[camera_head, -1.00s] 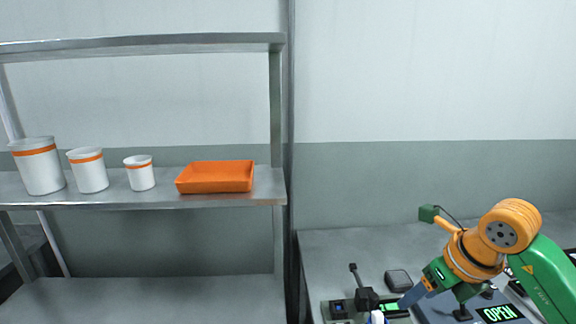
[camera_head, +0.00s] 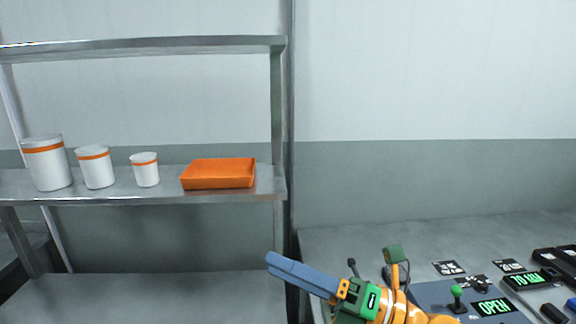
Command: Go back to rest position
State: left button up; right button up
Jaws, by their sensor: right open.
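My right gripper (camera_head: 276,262) is in the lower middle of the head view. Its blue-grey fingers point to the left, in front of the gap between the shelf and the table. They are seen side-on and nothing shows between them. The green and orange wrist is behind the fingers, and the rest of the arm runs out at the bottom edge. My left gripper is not in view.
A metal shelf (camera_head: 150,200) on the left holds several white containers with orange bands and an orange tray (camera_head: 218,174). On the right, a grey table (camera_head: 340,238) carries a panel with a green-knobbed lever (camera_head: 457,298) and an OPEN display (camera_head: 494,308).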

jog(key=w+d+f+m+t+h, duration=0.1)
jog(key=w+d+m+t+h, duration=0.2)
jog(key=d+m+t+h, duration=0.45)
jog(key=w+d+f+m+t+h, duration=0.1)
jog(key=w+d+m+t+h, duration=0.2)
jog(key=m+t, duration=0.85)
jog(key=s+d+f+m+g+h, duration=0.1)
jog(key=d+f+m+g+h, duration=0.35)
jog(key=f+m, duration=0.3)
jog(key=s+d+f+m+g+h, duration=0.2)
jog(key=d+f+m+g+h, duration=0.2)
jog(key=f+m+g+h, duration=0.3)
jog(key=s+a+f+m+g+y, duration=0.25)
jog(key=s+f+g, duration=0.85)
jog(key=s+f, duration=0.95)
jog(key=s+f+g+b, duration=0.1)
jog(key=s+f+b, duration=0.15)
jog(key=f, duration=0.85)
jog(key=s+f+b, duration=0.1)
jog(key=f+b, duration=0.3)
jog(key=f, duration=0.7)
jog(key=s+d+f+g+b, duration=0.1)
jog(key=s+d+f+b, duration=0.1)
jog(key=s+f, duration=0.9)
jog(key=shift+d+f+b, duration=0.3)
jog(key=shift+f+b, duration=0.45)
jog(key=shift+f, duration=0.1)
jog(key=shift+s+g, duration=0.1)
jog(key=shift+g, duration=0.15)
